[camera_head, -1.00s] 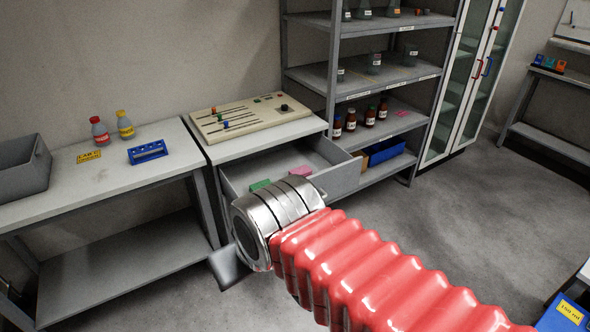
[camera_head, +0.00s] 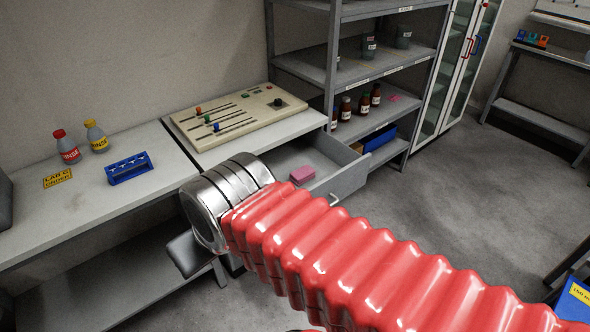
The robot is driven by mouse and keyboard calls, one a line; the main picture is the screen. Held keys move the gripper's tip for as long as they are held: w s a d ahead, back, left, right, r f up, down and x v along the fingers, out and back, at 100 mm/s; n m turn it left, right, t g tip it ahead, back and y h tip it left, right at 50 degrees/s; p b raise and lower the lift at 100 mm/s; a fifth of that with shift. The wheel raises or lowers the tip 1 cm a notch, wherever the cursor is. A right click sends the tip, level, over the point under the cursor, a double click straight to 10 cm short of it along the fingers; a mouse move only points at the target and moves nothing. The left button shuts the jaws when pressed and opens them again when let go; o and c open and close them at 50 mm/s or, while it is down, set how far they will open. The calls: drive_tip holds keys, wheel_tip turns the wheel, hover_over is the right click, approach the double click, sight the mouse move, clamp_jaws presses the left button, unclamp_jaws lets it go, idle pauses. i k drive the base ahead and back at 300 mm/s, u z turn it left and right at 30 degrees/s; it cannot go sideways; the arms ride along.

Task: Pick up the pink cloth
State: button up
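A small folded pink block, likely the pink cloth (camera_head: 302,175), lies in the open drawer (camera_head: 345,183) under the control panel. It sits to the right of my metal wrist in the picture. A flat pink piece (camera_head: 393,98) also lies on the shelf by the brown bottles; its kind is too small to tell. My gripper (camera_head: 188,256) shows only as a dark finger part below the metal wrist. The rest of it is hidden behind my red arm, so its opening cannot be seen. My arm covers the drawer's left part.
A control panel (camera_head: 226,116) with coloured knobs stands on the bench above the drawer. Two bottles (camera_head: 66,150), a blue rack (camera_head: 129,169) and a yellow label (camera_head: 57,178) are on the left bench. A shelf unit (camera_head: 343,75) stands behind.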

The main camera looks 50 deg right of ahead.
sight(301, 175)
drive_tip(key=z, duration=0.35)
drive_tip(key=i, duration=1.2)
drive_tip(key=z, duration=0.45)
